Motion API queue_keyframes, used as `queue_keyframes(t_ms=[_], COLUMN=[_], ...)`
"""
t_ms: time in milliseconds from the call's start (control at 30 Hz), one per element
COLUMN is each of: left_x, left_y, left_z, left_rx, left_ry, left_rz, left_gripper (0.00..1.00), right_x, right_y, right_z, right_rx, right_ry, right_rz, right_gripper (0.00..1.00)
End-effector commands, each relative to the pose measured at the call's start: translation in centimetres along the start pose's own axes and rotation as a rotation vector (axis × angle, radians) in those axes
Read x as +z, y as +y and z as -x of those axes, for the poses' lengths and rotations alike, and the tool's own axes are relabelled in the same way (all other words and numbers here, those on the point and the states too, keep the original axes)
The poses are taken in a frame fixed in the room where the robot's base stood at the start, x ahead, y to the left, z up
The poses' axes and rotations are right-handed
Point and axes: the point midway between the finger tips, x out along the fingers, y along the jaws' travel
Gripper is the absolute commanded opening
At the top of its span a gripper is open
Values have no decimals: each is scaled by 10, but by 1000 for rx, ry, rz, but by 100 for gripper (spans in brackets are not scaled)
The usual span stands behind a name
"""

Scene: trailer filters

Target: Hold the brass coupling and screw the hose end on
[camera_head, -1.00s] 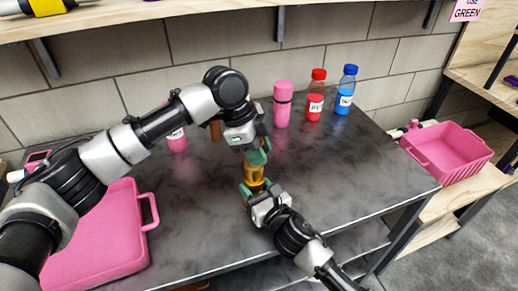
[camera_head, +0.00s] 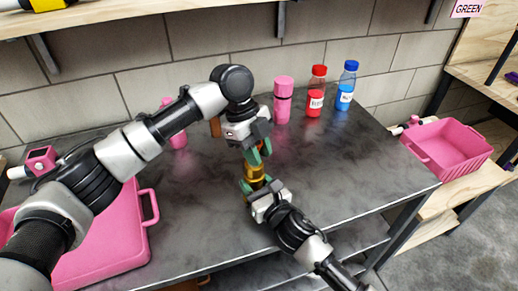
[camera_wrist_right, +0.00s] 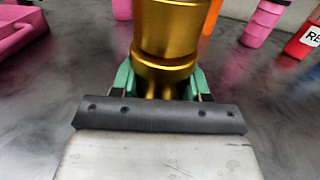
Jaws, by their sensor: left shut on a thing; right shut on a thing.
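The brass coupling (camera_head: 255,172) stands upright above the front part of the dark table. My right gripper (camera_head: 254,189) is shut on its lower end from the front. In the right wrist view the gold body of the coupling (camera_wrist_right: 165,75) rises between the green fingers, with a wider gold section above a seam. My left gripper (camera_head: 257,155) is directly above the coupling, pointing down, its green fingers shut around the top of the gold stack. The hose end cannot be told apart from the coupling there. No hose is visible.
A pink case (camera_head: 105,240) lies at the left. A pink bottle (camera_head: 283,100), a red bottle (camera_head: 316,92) and a blue bottle (camera_head: 346,86) stand at the back. A pink basket (camera_head: 447,150) is beyond the right edge. The table's right side is clear.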

Motion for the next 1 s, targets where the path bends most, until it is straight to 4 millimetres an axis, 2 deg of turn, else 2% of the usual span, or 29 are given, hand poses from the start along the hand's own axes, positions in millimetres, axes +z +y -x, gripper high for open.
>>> queue_keyframes(t_ms=[600,800,1000], left_x=[9,12,12], left_y=[11,12,12], left_z=[6,7,6], left_rx=[503,590,601], left_ry=[34,46,50], left_rz=[-1190,-1409,-1440], left_gripper=[2,2,2], right_x=[-1,-1,-1], right_y=[0,0,0], right_z=[0,0,0], right_rx=[-1,0,0], right_ry=[2,3,3], right_rz=[1,1,1], right_gripper=[0,0,0])
